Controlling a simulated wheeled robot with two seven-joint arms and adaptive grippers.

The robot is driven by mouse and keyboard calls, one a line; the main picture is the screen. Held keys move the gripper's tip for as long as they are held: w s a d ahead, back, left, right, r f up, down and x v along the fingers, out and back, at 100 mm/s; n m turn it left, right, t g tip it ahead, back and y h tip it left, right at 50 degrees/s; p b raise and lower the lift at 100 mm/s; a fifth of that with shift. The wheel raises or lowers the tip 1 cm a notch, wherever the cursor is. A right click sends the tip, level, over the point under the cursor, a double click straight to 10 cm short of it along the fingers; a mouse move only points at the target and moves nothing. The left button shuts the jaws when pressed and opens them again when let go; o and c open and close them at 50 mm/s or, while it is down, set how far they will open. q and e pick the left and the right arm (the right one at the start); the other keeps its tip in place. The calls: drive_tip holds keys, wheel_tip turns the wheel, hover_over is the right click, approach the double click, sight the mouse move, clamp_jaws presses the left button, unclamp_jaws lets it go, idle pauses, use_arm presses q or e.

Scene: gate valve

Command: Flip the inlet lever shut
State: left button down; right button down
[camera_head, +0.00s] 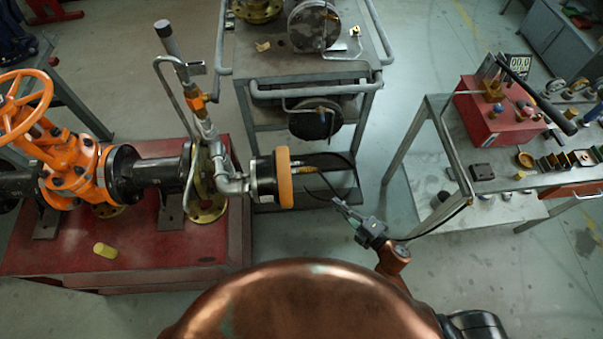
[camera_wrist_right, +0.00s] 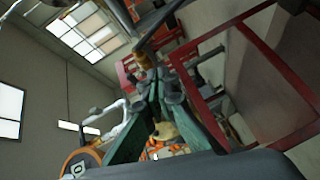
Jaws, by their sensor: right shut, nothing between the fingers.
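The orange gate valve (camera_head: 75,165) with its handwheel sits on the red bench at the left. Grey pipework (camera_head: 212,150) rises from its right flange, with a small orange fitting (camera_head: 197,102) and a long grey-ended rod (camera_head: 168,42) tilting up left. I cannot tell for certain which part is the inlet lever. An orange-rimmed round gauge (camera_head: 285,178) ends the pipework on the right. My right gripper (camera_head: 343,207) is shut and empty, to the right of the gauge and apart from it. Its dark green fingers (camera_wrist_right: 166,78) show in the wrist view. My left gripper is out of view.
A grey cart (camera_head: 310,75) with flanged parts stands behind. At the right, a metal table (camera_head: 435,105) carries a red box (camera_head: 497,115) and small parts. A yellow cylinder (camera_head: 105,250) lies on the red bench (camera_head: 150,260). Floor shows between cart and table.

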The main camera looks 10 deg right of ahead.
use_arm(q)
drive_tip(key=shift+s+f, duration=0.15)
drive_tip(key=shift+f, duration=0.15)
use_arm(e)
drive_tip(key=s+a+r+n+g+y, duration=0.1)
drive_tip(key=a+r+n+y, duration=0.2)
drive_tip(key=r, duration=0.4)
drive_tip(key=shift+s+a+r+n, duration=0.15)
drive_tip(key=shift+s+a+n, duration=0.25)
drive_tip(key=shift+a+n, duration=0.45)
drive_tip(key=shift+w, duration=0.1)
use_arm(q)
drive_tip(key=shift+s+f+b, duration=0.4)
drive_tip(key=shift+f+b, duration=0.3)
drive_tip(key=shift+b, duration=0.2)
use_arm(e)
drive_tip(key=w+d+x, duration=0.2)
drive_tip(key=x, duration=1)
drive_tip(key=shift+w+a, duration=0.2)
drive_tip(key=shift+a, duration=0.15)
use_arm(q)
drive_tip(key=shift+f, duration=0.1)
use_arm(e)
drive_tip(key=shift+w+d, duration=0.1)
